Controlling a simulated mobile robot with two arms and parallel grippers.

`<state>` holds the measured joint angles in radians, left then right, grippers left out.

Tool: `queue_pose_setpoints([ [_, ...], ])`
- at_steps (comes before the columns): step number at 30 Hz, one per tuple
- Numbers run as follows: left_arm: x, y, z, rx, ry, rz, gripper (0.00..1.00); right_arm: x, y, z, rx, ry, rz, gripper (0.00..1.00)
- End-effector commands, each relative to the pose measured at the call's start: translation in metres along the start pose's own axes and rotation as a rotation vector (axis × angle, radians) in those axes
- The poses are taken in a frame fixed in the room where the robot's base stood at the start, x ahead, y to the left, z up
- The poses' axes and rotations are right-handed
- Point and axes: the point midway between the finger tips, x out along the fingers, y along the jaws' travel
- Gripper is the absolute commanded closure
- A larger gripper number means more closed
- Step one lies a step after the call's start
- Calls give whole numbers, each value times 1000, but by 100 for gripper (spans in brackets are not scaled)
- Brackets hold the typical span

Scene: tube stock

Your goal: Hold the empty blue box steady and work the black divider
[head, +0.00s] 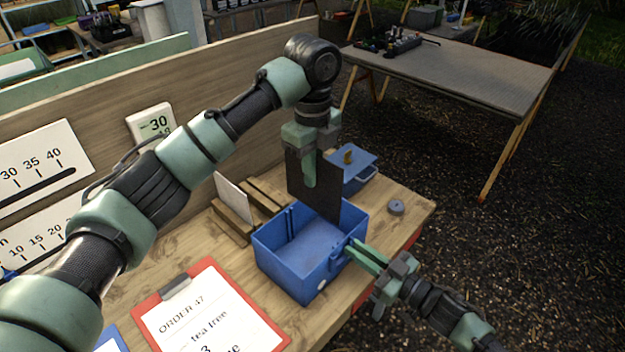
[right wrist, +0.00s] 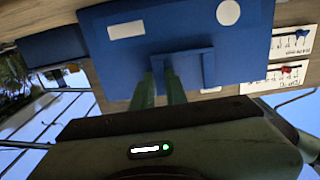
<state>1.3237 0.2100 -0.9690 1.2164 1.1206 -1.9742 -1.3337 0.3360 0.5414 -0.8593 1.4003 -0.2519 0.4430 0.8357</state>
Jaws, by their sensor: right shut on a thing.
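The blue box (head: 283,262) stands open and empty on the wooden table, with small upright ribs on its inner wall. The black divider (head: 325,190) is an upright dark panel over the far side of the box. Its lower edge shows in front of the box's far rim, and I cannot tell how far above the floor it is. My left gripper (head: 309,172) points down and is shut on the divider's upper part. My right gripper (head: 360,254) is shut on the handle on the box's right side. In the right wrist view its fingers (right wrist: 163,88) meet the handle bracket (right wrist: 186,62).
Behind the box are a closed blue case (head: 362,178) with a brass piece on top and a grey disc (head: 396,207). A wooden rack (head: 232,219) with a white card stands left. A red clipboard (head: 160,300) lies in front. A wooden panel (head: 225,100) bounds the back.

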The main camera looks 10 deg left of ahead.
Motion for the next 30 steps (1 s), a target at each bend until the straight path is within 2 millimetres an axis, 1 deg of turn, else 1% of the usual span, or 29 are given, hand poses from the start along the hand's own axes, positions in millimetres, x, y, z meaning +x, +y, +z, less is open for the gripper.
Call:
queue_pose_setpoints([
  [4,0,0,0,0,0,0,100,0,0,1,1,-2,0,100],
  [5,0,0,0,0,0,0,100,0,0,1,1,-2,0,84],
  [6,0,0,0,0,0,0,100,0,0,1,1,-2,0,73],
  [7,0,0,0,0,0,0,100,0,0,1,1,-2,0,64],
  [8,0,0,0,0,0,0,100,0,0,1,0,-2,0,61],
  [17,1,0,0,0,0,0,100,-1,0,0,0,-1,0,61],
  [20,1,0,0,-1,0,0,100,-6,0,1,1,-1,1,61],
  [23,1,0,0,-1,0,0,100,-20,0,2,2,-3,1,61],
  [30,1,0,0,0,0,0,100,-73,0,3,2,-6,2,61],
])
